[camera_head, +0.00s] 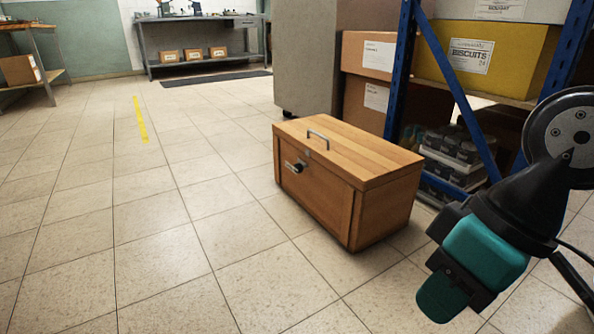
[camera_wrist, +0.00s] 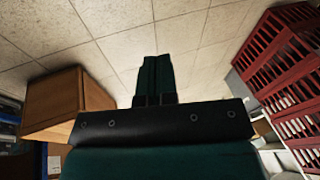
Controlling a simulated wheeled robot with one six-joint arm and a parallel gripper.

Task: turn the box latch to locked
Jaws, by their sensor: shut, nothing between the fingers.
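A wooden box (camera_head: 330,195) with a closed lid stands on the tiled floor in the middle of the head view. Its latch (camera_head: 298,167), a dark knob on a light plate, is on the front left face. A metal handle (camera_head: 318,139) is on the lid. My gripper (camera_head: 441,299) is in the lower right, to the right of the box and apart from it, pointing down. In the wrist view my gripper (camera_wrist: 154,75) has its fingers together and empty. The box also shows at the left of the wrist view (camera_wrist: 55,103); its latch is not visible there.
A blue-framed shelf (camera_head: 402,70) with a yellow biscuits box (camera_head: 487,58) stands behind and right of the wooden box. Red crates (camera_wrist: 290,60) show at right in the wrist view. A grey workbench (camera_head: 200,36) is far back. The floor (camera_head: 150,240) left and front is clear.

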